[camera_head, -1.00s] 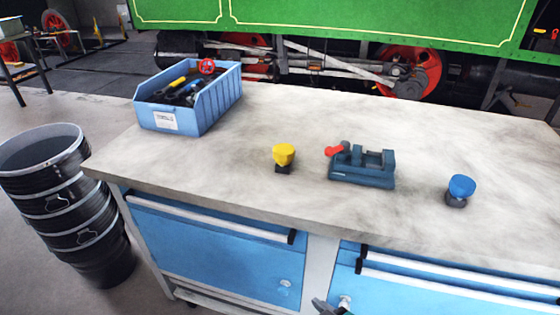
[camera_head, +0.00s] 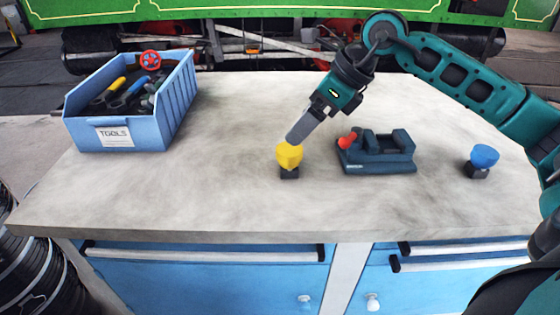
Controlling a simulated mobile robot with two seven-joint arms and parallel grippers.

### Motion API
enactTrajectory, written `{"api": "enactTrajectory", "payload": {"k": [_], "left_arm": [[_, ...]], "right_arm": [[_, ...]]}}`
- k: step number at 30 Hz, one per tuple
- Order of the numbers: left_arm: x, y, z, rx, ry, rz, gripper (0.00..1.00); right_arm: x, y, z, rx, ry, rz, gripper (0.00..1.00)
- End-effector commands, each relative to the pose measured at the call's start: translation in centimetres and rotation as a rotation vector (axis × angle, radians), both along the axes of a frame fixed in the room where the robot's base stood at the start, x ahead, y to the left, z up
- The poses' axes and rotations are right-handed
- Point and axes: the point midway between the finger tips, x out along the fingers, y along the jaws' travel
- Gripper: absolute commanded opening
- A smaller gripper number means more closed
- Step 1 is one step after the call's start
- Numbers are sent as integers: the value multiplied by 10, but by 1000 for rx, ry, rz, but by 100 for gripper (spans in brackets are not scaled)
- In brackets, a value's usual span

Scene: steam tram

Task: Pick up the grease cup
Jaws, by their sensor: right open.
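Two small cup-like pieces stand upright on the workbench (camera_head: 225,195), each on a dark square base. One has a yellow top (camera_head: 289,156) and stands near the middle. The other has a blue top (camera_head: 483,157) and stands at the right. Which of them is the grease cup is not marked. My right gripper (camera_head: 297,134) comes in from the upper right, pointing down and left. It is open, its grey fingers seen edge-on, with the tips right at the upper edge of the yellow piece. Whether they touch it I cannot tell. My left gripper is out of view.
A dark blue vise (camera_head: 376,158) with a red handle sits between the two pieces, close to the yellow one. A blue tool bin (camera_head: 178,108) stands at the back left. The bench's left middle is clear.

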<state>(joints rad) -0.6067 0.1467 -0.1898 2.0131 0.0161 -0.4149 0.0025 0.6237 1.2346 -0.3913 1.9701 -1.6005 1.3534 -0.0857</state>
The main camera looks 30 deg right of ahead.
Motion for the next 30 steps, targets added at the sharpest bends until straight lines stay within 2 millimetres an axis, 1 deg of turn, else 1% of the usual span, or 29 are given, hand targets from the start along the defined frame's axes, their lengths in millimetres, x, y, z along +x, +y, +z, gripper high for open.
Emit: {"api": "enactTrajectory", "payload": {"k": [1, 4, 12, 15, 20, 23, 27, 30], "left_arm": [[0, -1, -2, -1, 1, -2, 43], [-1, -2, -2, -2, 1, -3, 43], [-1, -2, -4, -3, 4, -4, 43], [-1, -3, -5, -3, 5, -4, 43], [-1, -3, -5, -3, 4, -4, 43], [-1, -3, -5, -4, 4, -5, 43], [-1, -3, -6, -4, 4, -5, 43], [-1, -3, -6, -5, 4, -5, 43]], "right_arm": [[0, -11, 3, -47, -7, -12, 91], [3, -19, 0, -90, -8, -23, 91], [22, -4, -43, -89, -8, -24, 91], [27, 0, -54, -89, -9, -24, 91], [31, 2, -63, -90, -8, -23, 91], [34, 6, -75, -88, -7, -22, 91], [40, 12, -96, -86, -7, -24, 91], [45, 14, -105, -87, -9, -25, 91]]}}
